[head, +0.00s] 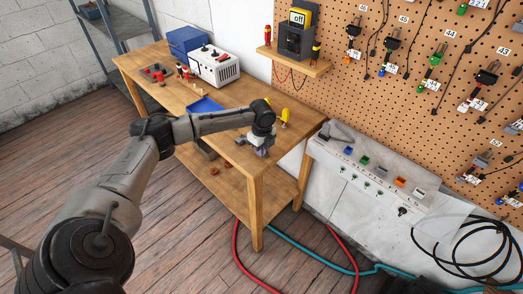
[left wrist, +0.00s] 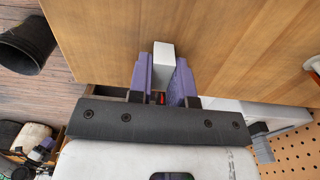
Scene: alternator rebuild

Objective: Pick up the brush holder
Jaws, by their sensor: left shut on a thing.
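My left gripper (head: 262,148) is over the near right end of the wooden workbench. In the left wrist view its two purple fingers (left wrist: 163,80) are closed on the sides of a pale grey block (left wrist: 163,52), which looks like the brush holder. The block's top end sticks out between the fingers; its lower part is hidden by them. In the head view the block is too small and covered to make out. I cannot tell how far above the wood it is. My right gripper is in neither view.
The workbench (head: 240,172) also carries a blue tray (head: 205,104), a white box (head: 214,68), a blue box (head: 188,41) and a yellow-handled item (head: 285,116). A grey test bench (head: 350,180) stands right of it, below a pegboard (head: 400,100). Cables lie on the floor.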

